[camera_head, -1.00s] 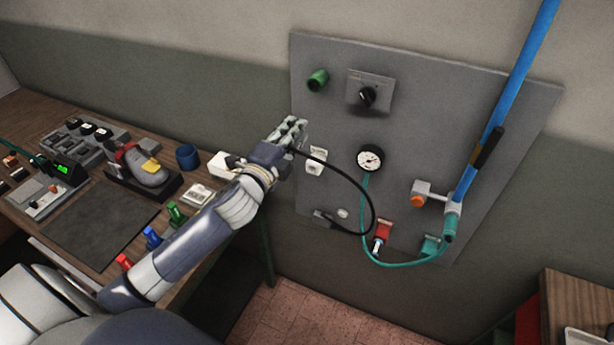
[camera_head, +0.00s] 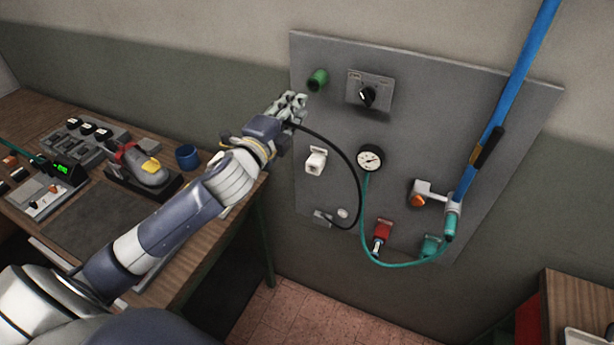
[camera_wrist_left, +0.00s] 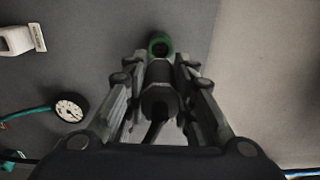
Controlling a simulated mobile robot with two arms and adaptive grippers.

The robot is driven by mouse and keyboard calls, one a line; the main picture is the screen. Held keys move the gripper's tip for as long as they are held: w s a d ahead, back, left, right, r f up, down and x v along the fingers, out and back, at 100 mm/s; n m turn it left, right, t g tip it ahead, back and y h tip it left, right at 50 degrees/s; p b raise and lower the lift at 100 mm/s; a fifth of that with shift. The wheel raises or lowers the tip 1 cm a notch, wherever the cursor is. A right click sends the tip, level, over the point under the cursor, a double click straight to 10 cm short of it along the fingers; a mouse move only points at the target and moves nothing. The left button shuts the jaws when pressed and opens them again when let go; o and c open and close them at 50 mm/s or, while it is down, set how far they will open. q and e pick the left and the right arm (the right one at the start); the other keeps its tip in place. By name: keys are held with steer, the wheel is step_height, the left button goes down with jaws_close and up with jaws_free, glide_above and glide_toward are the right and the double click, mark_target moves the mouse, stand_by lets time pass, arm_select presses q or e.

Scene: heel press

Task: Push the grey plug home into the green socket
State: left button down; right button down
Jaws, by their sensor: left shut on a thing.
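The green socket (camera_head: 318,79) sticks out from the upper left of the grey wall panel. My left gripper (camera_head: 291,103) is just below and left of it in the head view, shut on the grey plug. The plug (camera_wrist_left: 159,90) shows between the fingers in the left wrist view, with its black cable (camera_head: 345,157) trailing back and down to the panel's lower part. In that view the green socket (camera_wrist_left: 160,45) lies straight beyond the plug, its dark opening facing me. The plug's tip is close to the opening; I cannot tell whether they touch. My right gripper is not in view.
A cluttered workbench (camera_head: 150,235) stands at the left.

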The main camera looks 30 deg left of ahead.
arm_select(q)
steer(key=shift+w+a, duration=0.1)
steer(key=shift+w, duration=2.4)
steer(key=shift+w, duration=1.45)
steer(key=c, duration=1.3)
jaws_free()
steer(key=shift+w, duration=0.15)
